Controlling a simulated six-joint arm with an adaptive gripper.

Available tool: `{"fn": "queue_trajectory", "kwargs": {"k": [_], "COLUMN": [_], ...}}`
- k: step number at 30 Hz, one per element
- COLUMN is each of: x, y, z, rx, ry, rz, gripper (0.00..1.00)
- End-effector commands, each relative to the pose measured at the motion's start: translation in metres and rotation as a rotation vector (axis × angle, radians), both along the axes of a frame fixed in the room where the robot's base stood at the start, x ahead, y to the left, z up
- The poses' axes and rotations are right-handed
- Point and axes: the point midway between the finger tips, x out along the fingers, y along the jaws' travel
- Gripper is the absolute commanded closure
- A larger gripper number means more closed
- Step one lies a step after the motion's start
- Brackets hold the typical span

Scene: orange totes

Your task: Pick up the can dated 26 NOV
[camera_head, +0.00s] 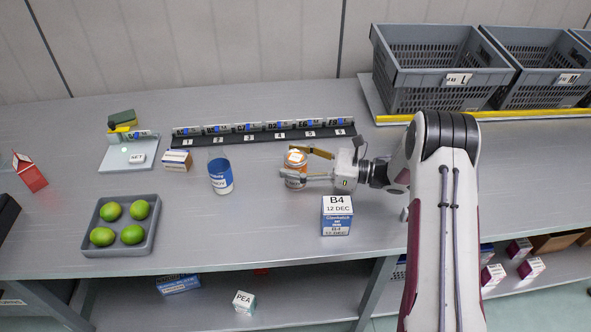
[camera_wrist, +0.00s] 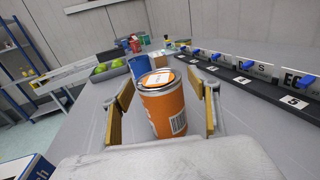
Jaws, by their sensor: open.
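An orange can (camera_head: 295,157) with a pale label on its lid stands upright on the grey table. It also shows in the wrist view (camera_wrist: 168,112), with a barcode on its side. Its date cannot be read in either view. My gripper (camera_head: 296,164) is open around the can, with one finger on each side and a visible gap to the fingers in the wrist view.
A box marked B4, 12 DEC (camera_head: 337,215) stands in front of my gripper. A numbered black rail (camera_head: 263,138) runs behind the can. A grey tray (camera_head: 120,247) with green fruit, a small carton (camera_head: 177,160) and a scale (camera_head: 118,158) are at left. Grey crates (camera_head: 440,82) stand back right.

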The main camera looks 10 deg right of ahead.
Motion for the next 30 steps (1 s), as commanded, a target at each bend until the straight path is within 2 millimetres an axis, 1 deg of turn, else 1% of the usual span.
{"fn": "queue_trajectory", "kwargs": {"k": [2, 3, 5, 6, 8, 20, 25, 30], "x": [0.0, 0.0, 0.0, 0.0, 0.0, 0.0, 0.0, 0.0], "y": [0.0, 0.0, 0.0, 0.0, 0.0, 0.0, 0.0, 0.0], "z": [0.0, 0.0, 0.0, 0.0, 0.0, 0.003, 0.012, 0.028], "rx": [0.0, 0.0, 0.0, 0.0, 0.0, 0.001, 0.0, 0.0], "ry": [0.0, 0.0, 0.0, 0.0, 0.0, -0.001, -0.003, -0.004], "rz": [0.0, 0.0, 0.0, 0.0, 0.0, 0.0, 0.0, 0.0], "gripper": [0.39, 0.5, 0.65, 0.76, 0.91, 0.91, 0.91, 0.91]}}
